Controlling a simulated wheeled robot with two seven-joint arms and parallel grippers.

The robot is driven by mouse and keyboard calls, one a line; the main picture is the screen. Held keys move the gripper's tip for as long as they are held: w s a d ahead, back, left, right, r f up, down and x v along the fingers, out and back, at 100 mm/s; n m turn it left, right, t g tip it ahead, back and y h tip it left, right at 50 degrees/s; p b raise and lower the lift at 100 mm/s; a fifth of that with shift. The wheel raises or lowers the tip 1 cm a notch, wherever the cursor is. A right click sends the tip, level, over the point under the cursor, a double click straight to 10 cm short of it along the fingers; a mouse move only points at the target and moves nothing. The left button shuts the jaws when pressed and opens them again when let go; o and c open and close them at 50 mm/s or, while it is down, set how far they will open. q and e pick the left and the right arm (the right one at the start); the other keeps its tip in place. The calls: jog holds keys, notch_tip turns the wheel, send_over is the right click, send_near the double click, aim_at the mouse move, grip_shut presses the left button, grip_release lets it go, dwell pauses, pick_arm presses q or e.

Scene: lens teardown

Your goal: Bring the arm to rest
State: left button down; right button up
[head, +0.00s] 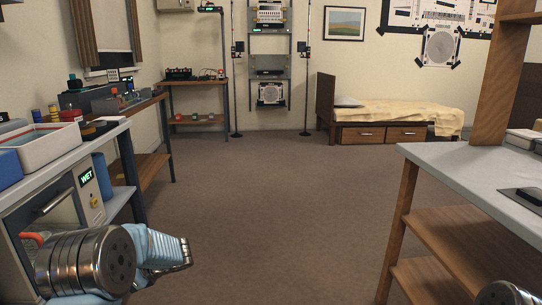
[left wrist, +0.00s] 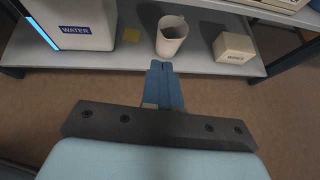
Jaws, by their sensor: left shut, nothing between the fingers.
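My left arm comes in at the lower left of the head view, bent and close to the left-hand bench. Its blue-and-metal gripper (head: 178,262) is over open floor. In the left wrist view the left gripper (left wrist: 161,68) has its two fingers together with nothing between them. The fingertips appear in front of a lower shelf, below a white cup. At the lower right of the head view a rounded metal part of my right arm (head: 505,293) shows. The right gripper's fingers are out of view.
The left bench has a grey tray (head: 75,142) and a box with a lit "WET" display (head: 86,177). The shelf holds a water container (left wrist: 75,22), a cup (left wrist: 172,36) and a small box (left wrist: 234,47). A table (head: 470,165) stands right. The middle floor (head: 290,200) is clear.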

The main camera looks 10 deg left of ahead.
pick_arm(q)
jog(key=s+d+f+n+h+p, duration=0.15)
jog(key=s+d+f+h, duration=0.3)
jog(key=d+f, duration=0.6)
jog(key=s+d+f+n+h+p, duration=0.1)
jog(key=s+d+f+n+h, duration=0.4)
jog(key=d+f, duration=0.55)
jog(key=s+d+f+n+t+h+p, duration=0.1)
jog(key=s+d+n+h, duration=0.2)
jog(key=s+d+n, duration=0.2)
jog(key=s+d+f+n+t+h+p, duration=0.1)
jog(key=s+d+n+h, duration=0.2)
jog(key=d, duration=0.9)
jog(key=s+n, duration=0.2)
jog(key=n, duration=0.2)
jog(key=shift+d+f, duration=0.25)
jog(key=shift+f, duration=0.05)
jog(key=shift+h, duration=0.25)
